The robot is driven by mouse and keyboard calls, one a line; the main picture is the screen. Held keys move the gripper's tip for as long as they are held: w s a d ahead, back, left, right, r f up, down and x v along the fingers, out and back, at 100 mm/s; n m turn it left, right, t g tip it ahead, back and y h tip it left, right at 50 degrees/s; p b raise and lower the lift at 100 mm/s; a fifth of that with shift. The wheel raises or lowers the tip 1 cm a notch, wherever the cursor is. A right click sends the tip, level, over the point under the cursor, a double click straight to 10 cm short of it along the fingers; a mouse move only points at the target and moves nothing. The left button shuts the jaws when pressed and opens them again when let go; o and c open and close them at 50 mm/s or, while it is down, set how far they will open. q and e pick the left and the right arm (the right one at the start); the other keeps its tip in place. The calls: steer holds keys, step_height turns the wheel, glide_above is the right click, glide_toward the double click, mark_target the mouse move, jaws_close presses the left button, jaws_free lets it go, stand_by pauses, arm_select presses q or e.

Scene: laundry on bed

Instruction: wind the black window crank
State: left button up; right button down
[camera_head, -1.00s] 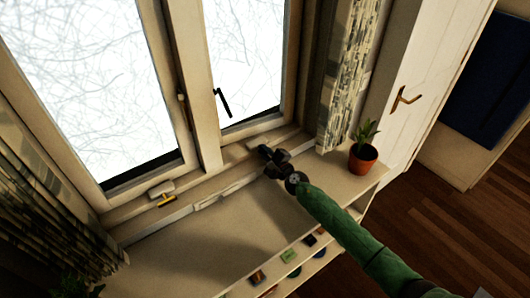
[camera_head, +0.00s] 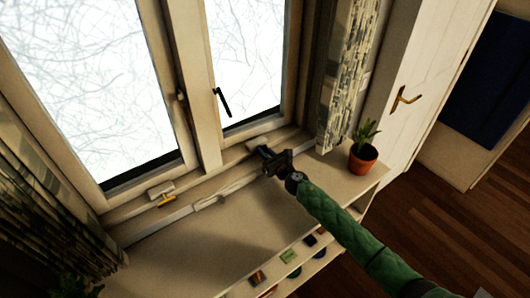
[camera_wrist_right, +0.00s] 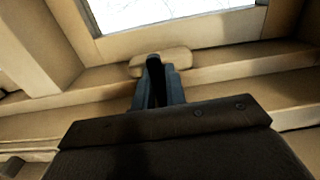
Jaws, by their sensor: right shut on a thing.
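The black window crank (camera_wrist_right: 153,64) is mostly hidden by my fingers; a small dark part of it shows at the fingertips in the right wrist view. Its pale base plate (camera_wrist_right: 176,60) sits on the sill below the right window pane, and shows in the head view (camera_head: 256,144) too. My right gripper (camera_head: 266,154) is at the sill in front of this base, shut on the crank. In the right wrist view its two fingers (camera_wrist_right: 158,88) point toward the base. My left gripper is in neither view.
A potted plant (camera_head: 363,157) stands on the shelf (camera_head: 215,238) right of my arm. Patterned curtains (camera_head: 340,80) hang at both sides.

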steer(key=m, duration=0.2)
steer(key=shift+f+m, duration=0.15)
steer(key=shift+m, duration=0.25)
steer(key=m, duration=0.4)
steer(key=shift+m, duration=1)
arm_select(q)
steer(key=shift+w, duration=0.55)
arm_select(e)
steer(key=shift+m, duration=0.4)
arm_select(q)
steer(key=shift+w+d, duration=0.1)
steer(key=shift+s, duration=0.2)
arm_select(e)
steer(key=c, duration=1.4)
jaws_free()
steer(key=shift+c, duration=0.2)
arm_select(q)
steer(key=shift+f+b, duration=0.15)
steer(key=shift+b, duration=0.15)
arm_select(e)
steer(key=shift+s+d, duration=0.1)
